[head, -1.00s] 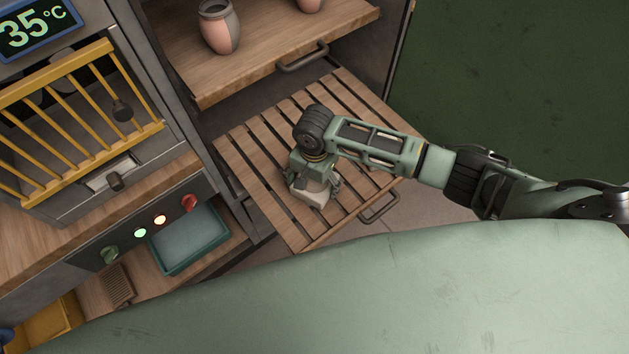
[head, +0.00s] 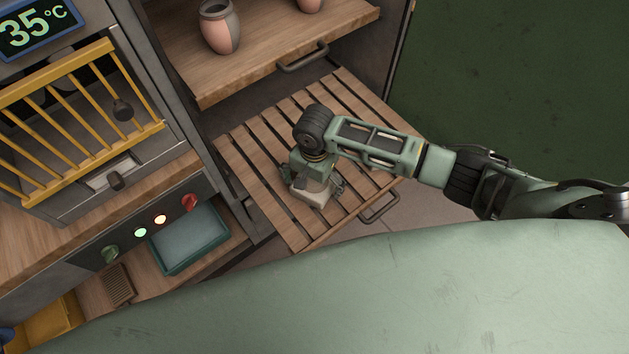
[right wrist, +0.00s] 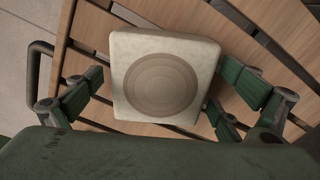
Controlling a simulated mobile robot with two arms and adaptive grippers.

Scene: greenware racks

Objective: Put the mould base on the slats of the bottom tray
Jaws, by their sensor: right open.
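The mould base (head: 312,197) is a pale, squarish block with a round ringed recess in its top. It lies flat on the wooden slats of the bottom tray (head: 257,151), which is pulled out. In the right wrist view the mould base (right wrist: 165,78) sits between the fingers of my right gripper (right wrist: 160,92). The fingers are open, with a gap on each side of the block. In the head view my right gripper (head: 316,187) is right above the block and hides part of it. My left gripper is not in view.
An upper wooden shelf (head: 262,62) with a two-toned pot (head: 219,28) overhangs the back of the tray. A kiln with a yellow barred guard (head: 75,115) stands at the left. A teal bin (head: 190,240) sits below it. Bare slats surround the block.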

